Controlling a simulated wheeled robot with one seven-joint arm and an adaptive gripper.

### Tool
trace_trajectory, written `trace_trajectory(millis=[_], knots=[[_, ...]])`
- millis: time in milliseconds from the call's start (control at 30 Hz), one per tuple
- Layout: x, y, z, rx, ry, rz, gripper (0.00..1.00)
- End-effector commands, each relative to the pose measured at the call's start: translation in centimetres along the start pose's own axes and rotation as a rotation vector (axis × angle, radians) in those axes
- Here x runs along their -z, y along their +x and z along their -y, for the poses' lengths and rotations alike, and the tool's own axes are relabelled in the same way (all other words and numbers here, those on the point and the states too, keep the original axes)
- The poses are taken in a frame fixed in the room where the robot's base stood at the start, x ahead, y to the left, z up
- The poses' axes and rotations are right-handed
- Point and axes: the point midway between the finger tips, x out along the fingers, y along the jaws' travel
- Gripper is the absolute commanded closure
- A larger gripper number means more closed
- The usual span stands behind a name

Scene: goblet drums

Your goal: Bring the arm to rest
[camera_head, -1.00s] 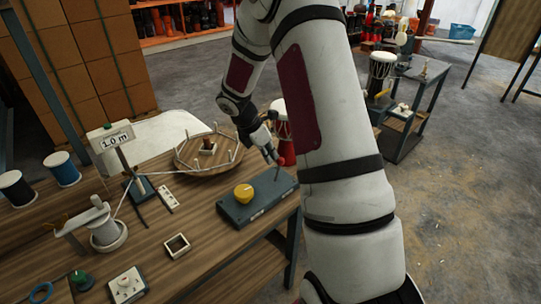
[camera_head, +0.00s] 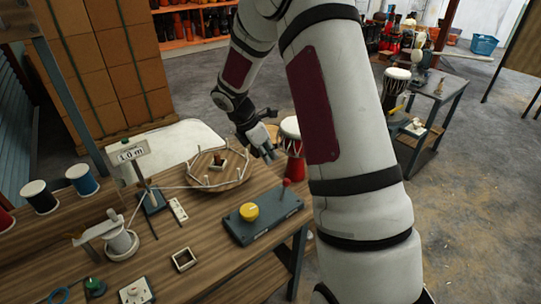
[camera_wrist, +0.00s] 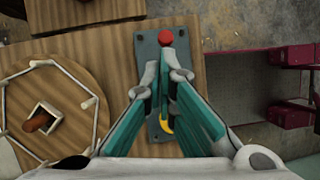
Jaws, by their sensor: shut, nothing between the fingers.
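My gripper (camera_head: 268,156) is shut and empty. In the head view it hangs above the back of the workbench (camera_head: 215,262), between the round wooden peg wheel (camera_head: 232,181) and a red drum with a white top (camera_head: 291,139). The grey control box (camera_head: 262,222), with a yellow knob (camera_head: 249,211) and a red-topped lever (camera_head: 286,184), sits at the bench's right end, nearer than the gripper. In the wrist view the closed fingers (camera_wrist: 170,65) overlap the box, just below the red knob (camera_wrist: 165,37), and partly hide the yellow knob (camera_wrist: 167,124).
Thread spools (camera_head: 82,180) line the bench's left side. A stand with a 1.0 m sign (camera_head: 133,152) rises behind a white spool holder (camera_head: 121,242). A small square frame (camera_head: 184,260) lies near the front. A second table (camera_head: 440,88) with a drum stands at right; floor between is clear.

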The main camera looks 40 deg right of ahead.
Motion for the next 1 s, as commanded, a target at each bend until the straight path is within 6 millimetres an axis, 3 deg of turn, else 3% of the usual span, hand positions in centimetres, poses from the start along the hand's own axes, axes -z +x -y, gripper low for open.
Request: trace_trajectory(millis=[467, 567, 667, 800, 1000], knots=[[-0.1, -0.6, 0.1, -0.007, 0.017, 0.000, 1.00], [-0.2, -2.8, 0.8, -0.027, 0.079, -0.004, 1.00], [-0.4, -6.2, 2.1, -0.058, 0.193, -0.018, 1.00], [-0.2, -11.5, 5.0, -0.108, 0.394, -0.061, 1.00], [0.6, -17.7, 9.9, -0.165, 0.677, -0.158, 1.00]])
